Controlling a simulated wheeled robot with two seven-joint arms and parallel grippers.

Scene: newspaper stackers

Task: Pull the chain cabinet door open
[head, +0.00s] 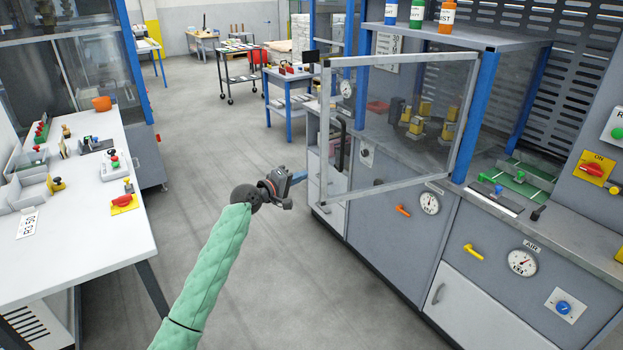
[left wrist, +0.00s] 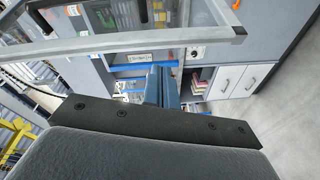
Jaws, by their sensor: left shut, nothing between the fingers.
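The clear-paned cabinet door (head: 400,62) has a grey metal frame and stands swung out from the machine cabinet in the head view. Its right side is by the blue post (head: 476,118), and its free edge with a black handle (head: 338,150) is at the left. My left gripper (head: 300,177) is shut and empty, just left of the door's lower left corner and apart from the handle. In the left wrist view the gripper's blue-grey fingers (left wrist: 162,86) are together, with the door frame (left wrist: 130,42) crossing above them. My right gripper is not in view.
A white workbench (head: 85,225) with trays and small parts stands at the left. The grey cabinet front (head: 385,235) with gauges and knobs runs along the right. A blue cart (head: 290,100) stands behind the door. The grey floor (head: 200,130) between is clear.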

